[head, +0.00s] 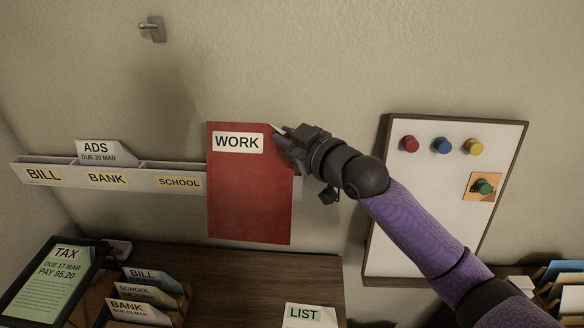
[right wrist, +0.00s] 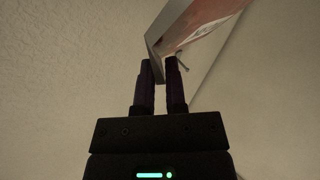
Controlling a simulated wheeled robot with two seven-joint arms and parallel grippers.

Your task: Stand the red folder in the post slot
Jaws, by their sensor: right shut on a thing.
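The red folder (head: 249,200), labelled WORK, hangs upright in the head view in front of the wall. My right gripper (head: 284,137) is shut on its upper right edge. The wall rack (head: 130,175) is left of the folder, with slots labelled BILL, BANK and SCHOOL. The folder covers the area at the rack's right end. No slot labelled POST shows. My left gripper is not in view.
An ADS card (head: 101,152) stands in the rack. Below are a TAX paper (head: 48,285), a small sorter (head: 178,303) with several cards, and a LIST card (head: 307,314) on the desk (head: 250,270). A whiteboard (head: 433,225) with magnets hangs at right. A hook (head: 153,30) is above.

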